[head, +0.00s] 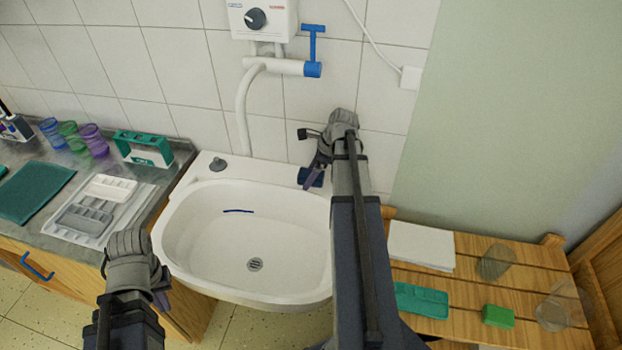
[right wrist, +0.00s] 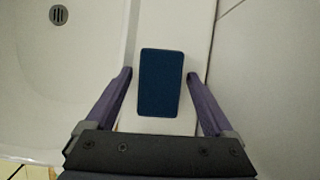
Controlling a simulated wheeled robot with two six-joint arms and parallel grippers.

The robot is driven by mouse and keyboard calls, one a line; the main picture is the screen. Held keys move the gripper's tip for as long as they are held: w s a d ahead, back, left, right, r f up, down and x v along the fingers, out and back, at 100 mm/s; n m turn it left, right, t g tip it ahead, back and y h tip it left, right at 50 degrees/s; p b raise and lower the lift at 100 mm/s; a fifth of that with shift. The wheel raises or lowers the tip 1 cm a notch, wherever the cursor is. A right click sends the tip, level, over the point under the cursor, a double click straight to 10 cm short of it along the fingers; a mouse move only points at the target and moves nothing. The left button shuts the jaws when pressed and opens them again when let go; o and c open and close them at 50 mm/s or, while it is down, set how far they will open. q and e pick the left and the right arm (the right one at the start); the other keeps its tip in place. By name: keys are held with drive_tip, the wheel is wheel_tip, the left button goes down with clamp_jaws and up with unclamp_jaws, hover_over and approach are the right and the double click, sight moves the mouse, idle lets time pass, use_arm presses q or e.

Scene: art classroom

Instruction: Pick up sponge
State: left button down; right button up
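A dark blue rectangular sponge (right wrist: 161,82) lies on the white back rim of the sink (head: 188,203). In the head view the sponge (head: 311,178) is partly covered by my right gripper (head: 314,174). In the right wrist view my right gripper (right wrist: 159,74) is open, with one purple finger on each side of the sponge and a gap on both sides. My left gripper (head: 161,300) is at the lower left, in front of the sink's left edge and away from the sponge. Its opening cannot be made out.
A green block (head: 498,316), a teal tray (head: 421,300), white paper (head: 420,246) and clear cups (head: 494,262) are on the slatted wooden bench at right. Trays (head: 96,211) and colored cups (head: 92,140) stand on the left counter. The tiled wall is close behind the sink.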

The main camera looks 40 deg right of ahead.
drive_tip(key=c, duration=1.3)
wheel_tip(320, 180, up, 10)
drive_tip(key=p, duration=1)
drive_tip(key=o, duration=0.9)
drive_tip(key=c, duration=0.7)
drive_tip(key=shift+o, duration=0.2)
